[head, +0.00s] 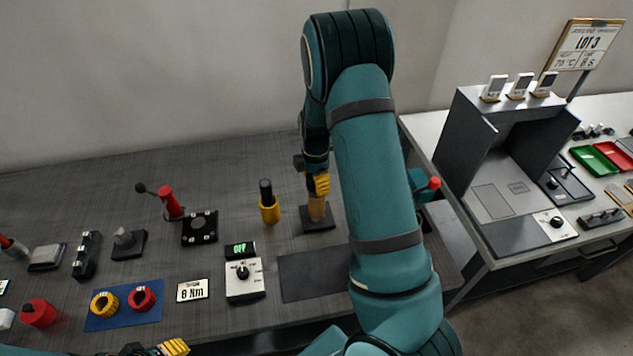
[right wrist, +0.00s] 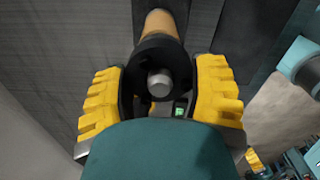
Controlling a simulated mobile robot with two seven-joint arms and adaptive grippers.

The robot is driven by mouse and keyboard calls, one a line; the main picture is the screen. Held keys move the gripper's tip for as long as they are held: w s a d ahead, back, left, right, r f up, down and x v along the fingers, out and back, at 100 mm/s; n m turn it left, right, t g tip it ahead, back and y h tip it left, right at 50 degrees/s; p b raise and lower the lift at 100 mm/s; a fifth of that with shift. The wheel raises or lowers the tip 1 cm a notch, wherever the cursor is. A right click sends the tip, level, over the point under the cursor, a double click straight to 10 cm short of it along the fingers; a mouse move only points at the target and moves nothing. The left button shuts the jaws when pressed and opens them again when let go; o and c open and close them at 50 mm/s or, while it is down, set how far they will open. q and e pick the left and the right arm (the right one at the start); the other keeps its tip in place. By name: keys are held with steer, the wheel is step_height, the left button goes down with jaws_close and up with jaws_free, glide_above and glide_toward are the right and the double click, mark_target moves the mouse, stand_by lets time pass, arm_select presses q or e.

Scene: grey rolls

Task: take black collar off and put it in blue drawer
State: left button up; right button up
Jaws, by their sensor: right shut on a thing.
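The black collar (right wrist: 160,48) shows in the right wrist view as a dark ring between my yellow fingers. A tan wooden post (right wrist: 161,24) extends beyond it, and a grey round tip (right wrist: 159,83) shows in its opening. I cannot tell whether the collar is still seated on the post. In the head view the post (head: 316,208) stands upright on a dark square base. My right gripper (head: 318,184) is shut on the collar at the post's top. My left gripper (head: 170,348) is partly visible at the bottom edge, its jaws unclear. I cannot make out a blue drawer.
A yellow holder with a black-topped tool (head: 269,205) stands left of the post. A dial box (head: 244,281) and a dark flat plate (head: 312,274) lie in front. My right arm covers the bench's right part. A grey cabinet (head: 461,140) stands on the right table.

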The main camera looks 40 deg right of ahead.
steer(key=shift+r, duration=0.1)
step_height(320, 180, up, 10)
steer(key=shift+f, duration=0.1)
stand_by(0.3)
steer(key=shift+f, duration=0.1)
steer(key=shift+f+b, duration=1.4)
steer(key=shift+f, duration=0.6)
